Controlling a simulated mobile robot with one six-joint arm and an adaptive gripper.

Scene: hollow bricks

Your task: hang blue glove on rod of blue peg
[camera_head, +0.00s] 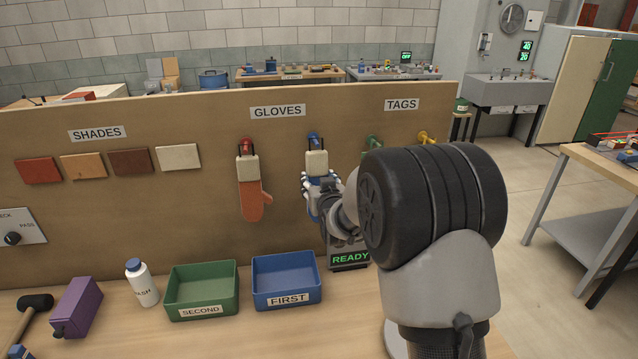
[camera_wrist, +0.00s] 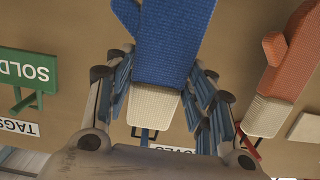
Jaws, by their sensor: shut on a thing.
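The blue glove (camera_head: 318,181) has a cream cuff and hangs cuff-up in front of the board, just under the blue peg (camera_head: 313,139). My gripper (camera_head: 320,192) is shut on the blue glove around its body. In the wrist view the blue glove (camera_wrist: 172,40) fills the middle, between the fingers of my gripper (camera_wrist: 165,85). A dark loop (camera_wrist: 144,136) shows at the cuff. Whether the loop is around the rod of the blue peg or only in front of it, I cannot tell.
An orange glove (camera_head: 250,197) hangs from the red peg (camera_head: 245,145) to the left. Green (camera_head: 374,142) and yellow (camera_head: 427,138) pegs are to the right. A green bin (camera_head: 201,309), a blue bin (camera_head: 287,300) and a white bottle (camera_head: 142,284) stand below.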

